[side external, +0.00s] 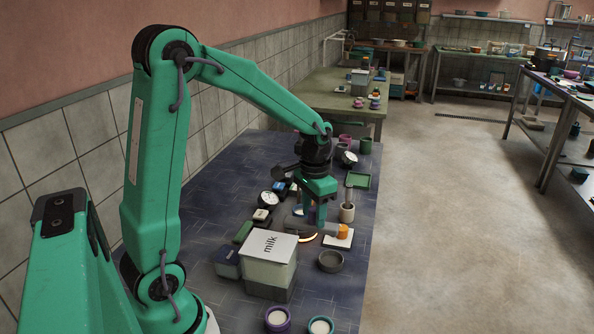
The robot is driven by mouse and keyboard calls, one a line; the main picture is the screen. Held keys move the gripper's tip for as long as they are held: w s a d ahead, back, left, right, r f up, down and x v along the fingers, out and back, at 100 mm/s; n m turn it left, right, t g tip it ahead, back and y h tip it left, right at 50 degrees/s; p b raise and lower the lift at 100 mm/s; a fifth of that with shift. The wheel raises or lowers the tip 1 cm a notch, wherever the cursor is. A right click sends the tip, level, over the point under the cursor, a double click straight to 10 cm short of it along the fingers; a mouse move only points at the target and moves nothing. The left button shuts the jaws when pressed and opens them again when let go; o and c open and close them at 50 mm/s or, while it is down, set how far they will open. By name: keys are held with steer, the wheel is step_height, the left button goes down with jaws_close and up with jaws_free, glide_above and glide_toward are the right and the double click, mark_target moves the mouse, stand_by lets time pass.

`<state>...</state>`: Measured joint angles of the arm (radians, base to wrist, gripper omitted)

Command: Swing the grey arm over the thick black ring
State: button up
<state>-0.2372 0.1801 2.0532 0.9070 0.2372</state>
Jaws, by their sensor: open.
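A thick dark ring (330,262), low and round, lies flat on the dark blue table near its right edge. A grey arm-like piece (296,224) lies just behind it, low over the table, with an orange end (342,231) at its right. My gripper (312,216) points down at this grey piece, behind the ring and apart from it. Its jaws are open, with a small purple part showing between or behind them. I cannot tell whether the jaws touch the grey piece. The gripper hides part of it.
A milk box (270,264) stands left of the ring. Two cups (277,318) (320,326) stand at the front. A round dial (269,198) stands left.

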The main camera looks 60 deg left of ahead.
steer(key=shift+c, duration=0.2)
jaws_close()
steer(key=shift+w+a, duration=0.1)
steer(key=a+n, duration=0.7)
steer(key=n, duration=1.1)
steer(key=shift+a, duration=0.4)
steer(key=shift+s+r, duration=0.1)
steer(key=shift+s, duration=0.1)
steer(key=shift+o, duration=0.2)
jaws_free()
